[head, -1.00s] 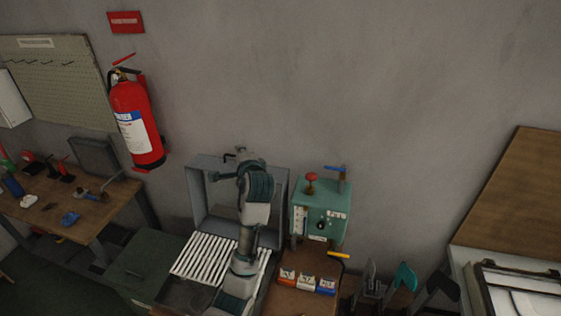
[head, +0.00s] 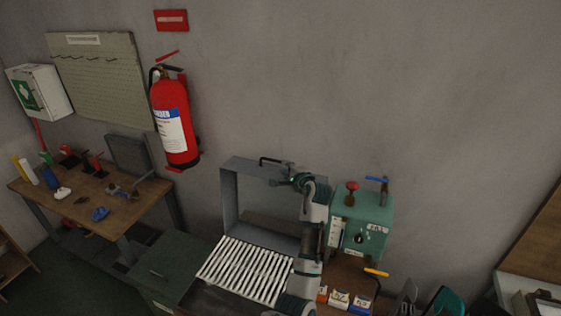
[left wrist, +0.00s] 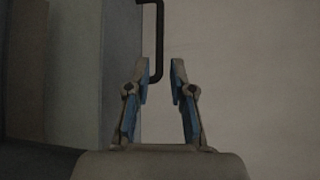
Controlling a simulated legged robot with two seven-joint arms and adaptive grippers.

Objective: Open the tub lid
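A grey open-fronted metal box (head: 229,200) stands against the wall in the head view, with a black bar handle (head: 272,161) at its top edge. A dark green box (head: 165,262) with a small handle on its flat top sits at the front left. I cannot tell for certain which part is the tub lid. My left gripper (head: 279,183) is in front of the grey box's upper right, just below the handle. In the left wrist view its fingers (left wrist: 160,90) are apart and empty. My right gripper is not in view.
A white slatted rack (head: 245,270) lies before the grey box. A teal control box (head: 366,222) with a red knob stands close right of my left arm. A red fire extinguisher (head: 176,125) hangs at left above a wooden workbench (head: 125,214).

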